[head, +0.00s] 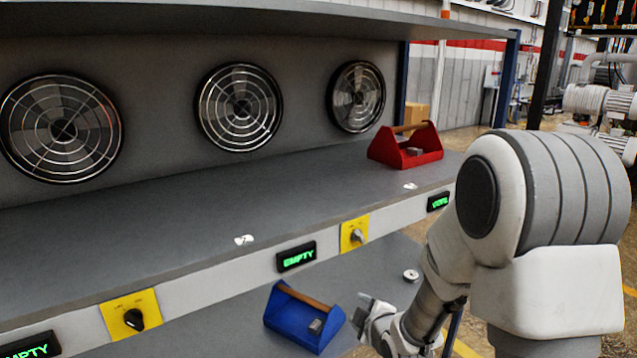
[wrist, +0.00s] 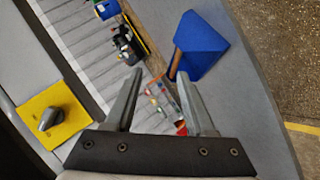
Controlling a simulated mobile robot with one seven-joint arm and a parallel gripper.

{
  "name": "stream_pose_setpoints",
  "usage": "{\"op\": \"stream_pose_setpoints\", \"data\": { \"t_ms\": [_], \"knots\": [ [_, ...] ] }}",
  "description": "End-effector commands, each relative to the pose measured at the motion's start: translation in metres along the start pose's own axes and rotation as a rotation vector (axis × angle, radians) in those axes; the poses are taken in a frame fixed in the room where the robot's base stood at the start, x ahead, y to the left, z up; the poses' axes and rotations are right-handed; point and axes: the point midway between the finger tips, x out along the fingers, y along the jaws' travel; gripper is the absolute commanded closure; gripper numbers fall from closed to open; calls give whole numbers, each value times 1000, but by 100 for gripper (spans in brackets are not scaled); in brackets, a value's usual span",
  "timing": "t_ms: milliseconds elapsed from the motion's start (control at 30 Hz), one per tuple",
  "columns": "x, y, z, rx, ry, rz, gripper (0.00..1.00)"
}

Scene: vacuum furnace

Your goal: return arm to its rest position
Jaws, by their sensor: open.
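My gripper (head: 362,312) is at the lower middle of the head view, just right of the blue toolbox, at the end of my arm, which reaches in from the right. In the wrist view my gripper (wrist: 162,74) has its two fingers well apart, with nothing held between them. The blue toolbox (head: 290,315) has a wooden handle and a grey block in it, and sits on the lower shelf. It also shows beyond the fingers in the wrist view (wrist: 200,45).
A red toolbox (head: 410,152) stands on the upper shelf (head: 200,220) at right. Yellow knob plates (head: 353,232) and green displays (head: 296,256) line the shelf's front edge; two read EMPTY. One yellow plate (wrist: 52,112) shows left in the wrist view. A round disc (head: 411,275) lies on the lower shelf.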

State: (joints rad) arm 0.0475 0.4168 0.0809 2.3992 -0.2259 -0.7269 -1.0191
Motion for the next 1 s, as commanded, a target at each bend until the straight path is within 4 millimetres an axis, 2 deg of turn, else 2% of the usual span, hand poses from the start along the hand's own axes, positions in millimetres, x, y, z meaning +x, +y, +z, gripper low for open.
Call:
{"op": "stream_pose_setpoints", "data": {
  "t_ms": [33,200,467,667,800,1000],
  "knots": [
    [-12,12,-2,36,-24,-4,45],
    [-52,35,-1,199,-127,-43,45],
    [-129,52,-2,482,-279,-79,45],
    [-196,49,-4,717,-386,-100,45],
    [-243,38,-6,882,-456,-116,45],
    [-300,16,-10,1080,-539,-139,45]
  ]
}}
